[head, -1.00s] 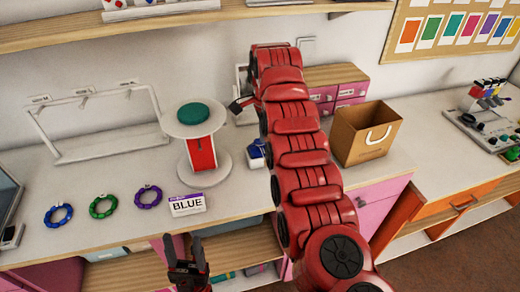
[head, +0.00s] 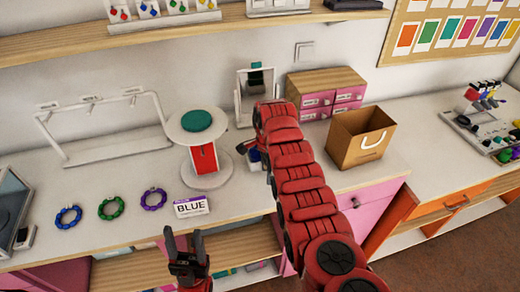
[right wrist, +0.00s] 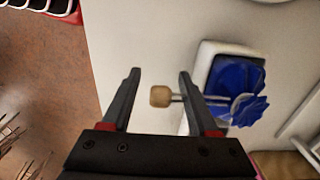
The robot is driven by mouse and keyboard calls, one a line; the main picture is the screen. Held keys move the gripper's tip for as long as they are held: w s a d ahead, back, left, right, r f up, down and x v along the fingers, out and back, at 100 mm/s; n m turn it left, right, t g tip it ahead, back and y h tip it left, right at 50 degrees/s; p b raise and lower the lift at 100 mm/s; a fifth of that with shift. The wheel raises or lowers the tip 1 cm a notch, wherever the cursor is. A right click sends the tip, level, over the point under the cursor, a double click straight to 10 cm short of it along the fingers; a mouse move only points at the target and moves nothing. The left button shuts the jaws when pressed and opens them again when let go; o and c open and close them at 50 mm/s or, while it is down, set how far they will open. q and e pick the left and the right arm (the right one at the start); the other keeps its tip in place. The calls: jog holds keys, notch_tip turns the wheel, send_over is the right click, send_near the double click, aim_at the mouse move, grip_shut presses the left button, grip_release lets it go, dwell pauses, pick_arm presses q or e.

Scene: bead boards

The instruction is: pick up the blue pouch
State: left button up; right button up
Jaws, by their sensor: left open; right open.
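The blue pouch (right wrist: 234,88) is a gathered, crumpled blue thing with a thin cord or stem ending in a wooden bead (right wrist: 160,96). It sits on a small white tray (right wrist: 205,55), right of my right gripper (right wrist: 158,74) in the right wrist view. That gripper is open, and the bead shows between its fingers; whether it is at finger depth I cannot tell. In the head view, a bit of the blue pouch (head: 254,156) shows beside my right arm, which hides the rest. My left gripper (head: 184,240) is open and empty at the counter's front edge.
A round stand (head: 204,137) with a green top is left of the pouch. A BLUE card (head: 191,207) and several bead rings lie at the front left.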

grip_shut()
dwell(0.5)
